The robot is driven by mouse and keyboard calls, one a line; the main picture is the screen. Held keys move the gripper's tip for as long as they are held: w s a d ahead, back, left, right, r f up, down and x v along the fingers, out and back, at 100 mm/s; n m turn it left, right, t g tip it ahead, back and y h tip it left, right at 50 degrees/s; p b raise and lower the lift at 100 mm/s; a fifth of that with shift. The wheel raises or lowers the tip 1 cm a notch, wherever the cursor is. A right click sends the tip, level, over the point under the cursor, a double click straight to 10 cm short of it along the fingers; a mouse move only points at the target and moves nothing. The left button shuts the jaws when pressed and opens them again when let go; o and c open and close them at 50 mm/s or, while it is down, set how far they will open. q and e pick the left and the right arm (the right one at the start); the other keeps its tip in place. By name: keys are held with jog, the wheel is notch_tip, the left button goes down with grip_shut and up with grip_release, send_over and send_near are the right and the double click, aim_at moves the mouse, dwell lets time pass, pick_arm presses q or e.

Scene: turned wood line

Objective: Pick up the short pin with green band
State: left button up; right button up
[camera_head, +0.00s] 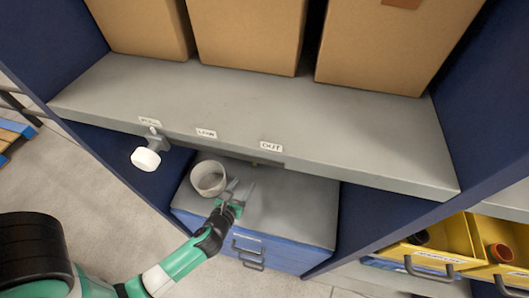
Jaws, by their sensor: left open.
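My left gripper (240,188) is low over the grey top of a blue drawer cabinet (300,212), under the shelf. Its two grey fingers are apart and point away from me. I see nothing held between them. A pale round open cup or bowl (209,178) stands on the cabinet top just left of the fingers. I cannot make out a short pin with a green band; the cup's inside and the space behind the fingers are partly hidden. My right gripper is not in view.
A grey shelf (250,105) with small labels overhangs the cabinet; large cardboard boxes (247,35) stand on it. A white round piece (146,158) sticks out at the shelf's left front. Yellow bins (440,245) are at lower right. The cabinet top right of the fingers looks clear.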

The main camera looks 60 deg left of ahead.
aim_at(254, 164)
pick_arm(q)
jog(key=shift+s+a+r, duration=0.1)
jog(key=shift+r, duration=0.3)
jog(key=shift+w+a+f, duration=0.2)
jog(key=shift+w+a, duration=0.05)
jog(key=b+x, duration=0.2)
jog(key=x, duration=0.4)
jog(key=b+x, duration=0.2)
jog(key=x, duration=0.3)
jog(key=shift+s+b, duration=0.1)
jog(key=shift+b, duration=0.25)
jog(key=shift+a, duration=0.15)
jog(key=shift+r, duration=0.1)
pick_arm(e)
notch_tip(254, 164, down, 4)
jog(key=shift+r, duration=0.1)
pick_arm(q)
grip_shut()
